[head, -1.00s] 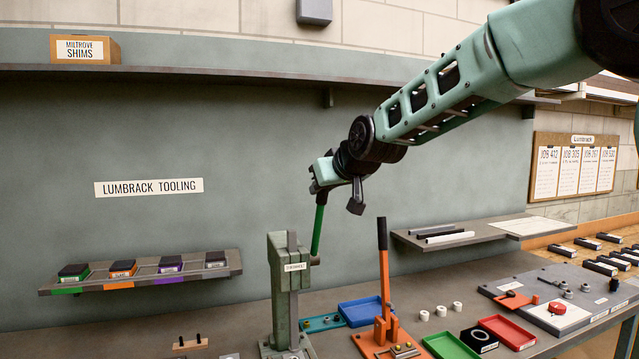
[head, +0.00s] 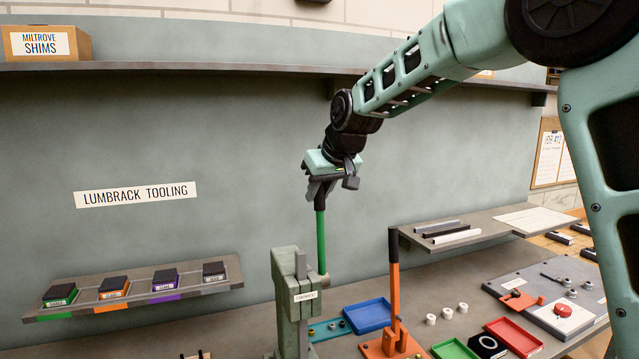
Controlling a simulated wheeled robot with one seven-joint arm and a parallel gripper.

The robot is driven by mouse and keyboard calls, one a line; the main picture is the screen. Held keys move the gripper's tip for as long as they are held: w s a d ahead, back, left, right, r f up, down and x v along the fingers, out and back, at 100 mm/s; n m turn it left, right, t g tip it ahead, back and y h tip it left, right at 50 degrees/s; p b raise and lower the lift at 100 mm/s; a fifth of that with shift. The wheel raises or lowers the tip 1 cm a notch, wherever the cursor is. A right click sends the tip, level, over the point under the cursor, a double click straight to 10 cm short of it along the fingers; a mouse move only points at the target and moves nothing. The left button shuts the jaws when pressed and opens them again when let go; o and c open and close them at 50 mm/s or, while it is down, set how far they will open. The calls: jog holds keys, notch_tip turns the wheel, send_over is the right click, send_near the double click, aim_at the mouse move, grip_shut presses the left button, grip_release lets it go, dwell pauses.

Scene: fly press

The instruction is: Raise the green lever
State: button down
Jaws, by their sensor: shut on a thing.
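The green lever (head: 321,240) stands almost upright on the right side of the grey-green press (head: 293,305), its lower end at a round pivot. My gripper (head: 320,202) is at the lever's top end from above and is shut on it. The fingertips are small and partly dark in this view. The press carries a small white label on its front.
An orange lever (head: 394,280) on an orange base stands just right of the press. A left shelf (head: 135,287) holds several dark blocks. A long upper shelf (head: 250,68) runs above.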

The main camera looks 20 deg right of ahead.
jog(key=shift+f, duration=0.1)
jog(key=c, duration=1.2)
grip_release()
jog(key=shift+w, duration=0.1)
jog(key=b+v, duration=0.5)
jog(key=v, duration=1.2)
jog(key=shift+r, duration=0.25)
